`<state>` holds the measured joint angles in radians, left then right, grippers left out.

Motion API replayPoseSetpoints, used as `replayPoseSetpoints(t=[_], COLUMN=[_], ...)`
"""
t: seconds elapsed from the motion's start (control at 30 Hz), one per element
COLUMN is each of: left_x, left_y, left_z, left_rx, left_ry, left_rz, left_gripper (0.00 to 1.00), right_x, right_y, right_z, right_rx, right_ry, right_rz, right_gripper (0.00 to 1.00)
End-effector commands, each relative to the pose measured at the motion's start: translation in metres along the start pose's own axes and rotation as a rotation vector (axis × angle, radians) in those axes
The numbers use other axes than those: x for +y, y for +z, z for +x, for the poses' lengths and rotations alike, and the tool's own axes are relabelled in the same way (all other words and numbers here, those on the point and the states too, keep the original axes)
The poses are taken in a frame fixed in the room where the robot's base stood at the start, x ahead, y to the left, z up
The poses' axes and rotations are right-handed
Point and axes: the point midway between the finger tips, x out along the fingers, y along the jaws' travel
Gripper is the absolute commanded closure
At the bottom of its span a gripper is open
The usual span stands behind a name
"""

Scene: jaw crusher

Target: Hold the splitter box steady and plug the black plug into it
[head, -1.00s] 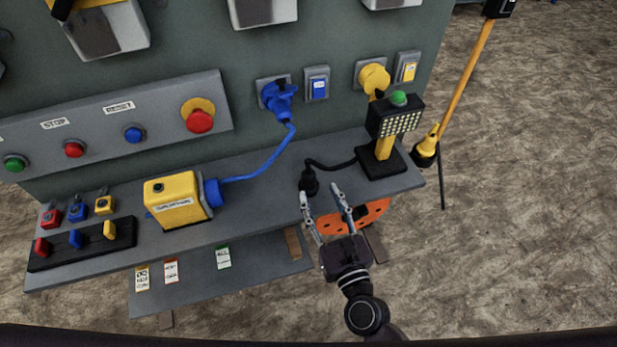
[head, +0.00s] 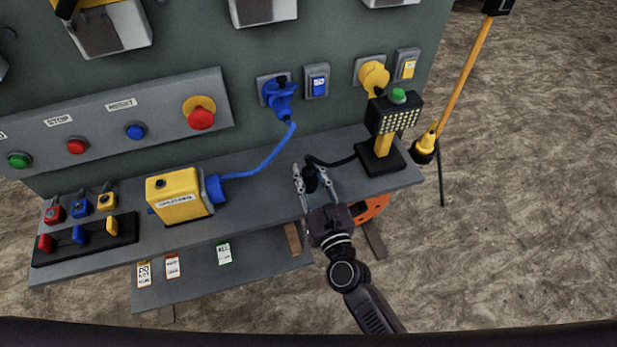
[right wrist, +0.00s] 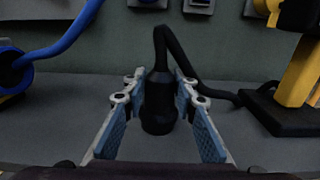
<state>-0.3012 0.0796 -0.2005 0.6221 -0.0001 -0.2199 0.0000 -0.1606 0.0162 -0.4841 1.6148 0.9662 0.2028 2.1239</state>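The black plug (head: 311,181) stands upright on the grey shelf, its cable running to the work lamp. In the right wrist view the plug (right wrist: 159,104) sits between the two blue-padded fingers. My right gripper (head: 314,180) is open around the plug, and a narrow gap shows beside it, so the fingers do not look closed on it. The right gripper also shows in the right wrist view (right wrist: 160,100). The yellow splitter box (head: 178,197) stands on the shelf to the left, with a blue plug (head: 214,188) in its right side. My left gripper is not in view.
The work lamp (head: 393,117) stands on the shelf's right end. A blue cable (head: 262,167) runs from the box to a wall socket. A lockout rack (head: 85,238) is at the left. An orange object (head: 371,208) is below the shelf. The shelf (head: 255,205) is bare between box and plug.

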Motion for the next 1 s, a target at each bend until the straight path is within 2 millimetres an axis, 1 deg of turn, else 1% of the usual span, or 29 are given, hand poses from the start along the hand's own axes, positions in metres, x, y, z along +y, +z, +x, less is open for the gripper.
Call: replayPoseSetpoints(t=[0.03, 0.2, 0.47, 0.57, 0.67, 1.0], left_x=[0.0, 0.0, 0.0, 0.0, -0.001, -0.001], left_y=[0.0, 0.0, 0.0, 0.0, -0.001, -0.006], left_z=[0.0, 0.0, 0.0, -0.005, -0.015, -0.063], left_rx=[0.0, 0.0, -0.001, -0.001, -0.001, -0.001], left_ry=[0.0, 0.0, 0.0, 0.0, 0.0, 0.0], left_rz=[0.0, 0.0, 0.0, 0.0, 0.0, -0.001], left_gripper=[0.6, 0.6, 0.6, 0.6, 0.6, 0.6], right_x=[0.0, 0.0, 0.0, 0.0, 0.0, 0.0], right_y=[0.0, 0.0, 0.001, 0.006, 0.017, 0.072], right_z=[0.0, 0.0, 0.0, 0.0, 0.0, 0.0], right_rx=[0.0, 0.0, -0.001, -0.001, -0.002, -0.001], right_ry=[0.0, 0.0, 0.0, 0.0, -0.001, 0.0], right_rz=[0.0, 0.0, 0.0, 0.0, 0.001, 0.0], right_gripper=[0.81, 1.0, 1.0, 1.0, 1.0, 1.0])
